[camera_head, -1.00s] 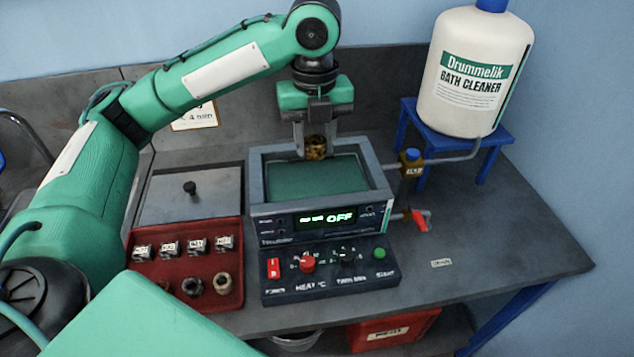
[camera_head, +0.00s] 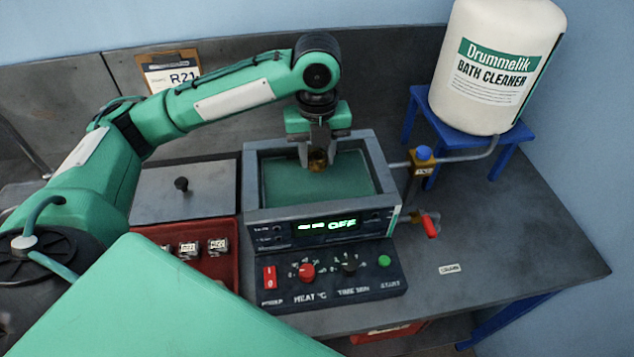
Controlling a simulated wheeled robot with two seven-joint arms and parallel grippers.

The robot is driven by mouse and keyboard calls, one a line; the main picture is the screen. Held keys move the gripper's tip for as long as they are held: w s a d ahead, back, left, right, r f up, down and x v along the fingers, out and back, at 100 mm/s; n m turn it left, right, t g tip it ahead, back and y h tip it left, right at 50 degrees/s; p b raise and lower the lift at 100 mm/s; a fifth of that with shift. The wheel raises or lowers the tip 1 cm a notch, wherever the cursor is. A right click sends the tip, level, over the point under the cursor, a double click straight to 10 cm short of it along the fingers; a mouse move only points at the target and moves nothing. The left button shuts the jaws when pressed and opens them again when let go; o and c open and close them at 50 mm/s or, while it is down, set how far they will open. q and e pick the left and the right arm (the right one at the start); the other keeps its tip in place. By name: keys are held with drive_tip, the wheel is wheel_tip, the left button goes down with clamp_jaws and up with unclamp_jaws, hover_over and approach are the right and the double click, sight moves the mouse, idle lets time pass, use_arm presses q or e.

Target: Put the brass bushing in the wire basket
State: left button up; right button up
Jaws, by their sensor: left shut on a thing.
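My left gripper (camera_head: 317,162) points down over the grey bath tank (camera_head: 252,185) and is shut on the small brown-gold brass bushing (camera_head: 318,164). The bushing is between the fingertips, near the back of the tank opening and above the green liquid (camera_head: 310,188) or close to its surface; I cannot tell which. The fingers hide part of it. I cannot make out a wire basket in the tank or elsewhere. My right gripper is not in view.
The control box (camera_head: 335,277) in front of the tank reads OFF. A red tray (camera_head: 226,278) with small labelled blocks and a grey lid (camera_head: 187,203) lie left. A valve pipe (camera_head: 420,165) and a cleaner bottle (camera_head: 494,75) on a blue stand (camera_head: 455,140) are right.

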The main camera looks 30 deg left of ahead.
use_arm(q)
hover_over(317, 195)
wheel_tip(317, 195, down, 5)
drive_tip(key=shift+s+r, duration=0.1)
drive_tip(key=shift+r, duration=0.1)
drive_tip(key=shift+f, duration=0.45)
wheel_tip(317, 195, down, 3)
drive_tip(key=shift+f+p, duration=0.2)
drive_tip(key=shift+p, duration=0.3)
drive_tip(key=shift+f, duration=0.2)
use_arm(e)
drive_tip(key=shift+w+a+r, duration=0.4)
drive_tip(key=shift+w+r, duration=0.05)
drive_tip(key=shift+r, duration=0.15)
use_arm(q)
drive_tip(key=o, duration=1.1)
drive_tip(key=shift+f, duration=0.15)
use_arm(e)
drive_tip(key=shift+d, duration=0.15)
